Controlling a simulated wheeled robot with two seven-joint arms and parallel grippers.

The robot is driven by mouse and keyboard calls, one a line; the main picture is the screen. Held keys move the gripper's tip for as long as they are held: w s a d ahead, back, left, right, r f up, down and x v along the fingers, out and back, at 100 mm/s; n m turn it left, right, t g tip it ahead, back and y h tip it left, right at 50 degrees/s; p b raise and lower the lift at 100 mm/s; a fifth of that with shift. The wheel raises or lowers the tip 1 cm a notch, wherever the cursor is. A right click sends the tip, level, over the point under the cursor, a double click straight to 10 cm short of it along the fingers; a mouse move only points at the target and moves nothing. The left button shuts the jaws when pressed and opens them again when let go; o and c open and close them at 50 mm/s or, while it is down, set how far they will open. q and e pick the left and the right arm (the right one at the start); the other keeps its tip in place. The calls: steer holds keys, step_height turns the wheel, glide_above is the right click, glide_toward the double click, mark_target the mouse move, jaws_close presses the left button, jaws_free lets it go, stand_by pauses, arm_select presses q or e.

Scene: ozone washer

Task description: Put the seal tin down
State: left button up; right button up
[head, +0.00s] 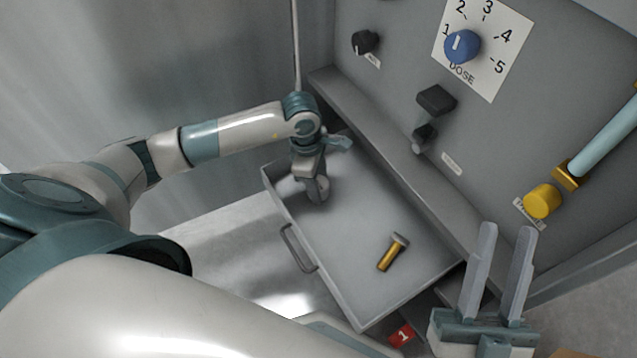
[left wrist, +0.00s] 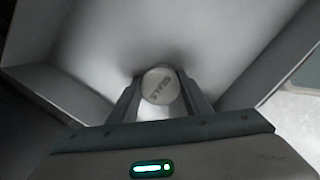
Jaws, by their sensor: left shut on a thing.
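The seal tin (left wrist: 160,85) shows in the left wrist view as a round pale lid lettered "SEALS". My left gripper (left wrist: 161,98) is shut on it, with one finger on each side. In the head view my left gripper (head: 317,192) points down inside the far left end of the open grey drawer (head: 350,262); the tin is mostly hidden by the fingers there. I cannot tell whether the tin touches the drawer floor. My right gripper (head: 507,232) is open and empty at the lower right, its two fingers pointing up.
A brass-coloured piece with a grey head (head: 392,252) lies in the drawer's near part. The drawer floor between it and my left gripper is clear. The panel above carries a blue dose knob (head: 462,46), dark knobs and a yellow-ended tube (head: 543,201). A red tag (head: 402,336) is below the drawer.

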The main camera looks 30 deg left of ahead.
arm_select(q)
steer(key=shift+f, duration=0.15)
arm_select(e)
steer(key=shift+s+f, duration=0.1)
steer(key=shift+f, duration=0.1)
arm_select(q)
steer(key=o, duration=1.1)
arm_select(e)
steer(key=shift+r, duration=0.1)
arm_select(q)
steer(key=shift+r, duration=0.2)
arm_select(e)
steer(key=shift+r, duration=0.1)
arm_select(q)
steer(key=shift+r, duration=0.25)
steer(key=shift+s+a+r+p, duration=0.1)
steer(key=shift+a+r+p, duration=0.25)
steer(key=shift+r, duration=1.55)
steer(key=shift+s+a+r+p, duration=0.15)
steer(key=shift+r+p, duration=0.25)
steer(key=shift+r, duration=1.45)
steer(key=shift+a+r+p, duration=0.35)
steer(key=shift+r, duration=1.55)
arm_select(e)
step_height(320, 180, down, 6)
steer(key=a+g, duration=0.2)
steer(key=g, duration=0.2)
steer(key=shift+w+a+h, duration=0.15)
steer(key=shift+w+h, duration=0.15)
steer(key=shift+w, duration=0.05)
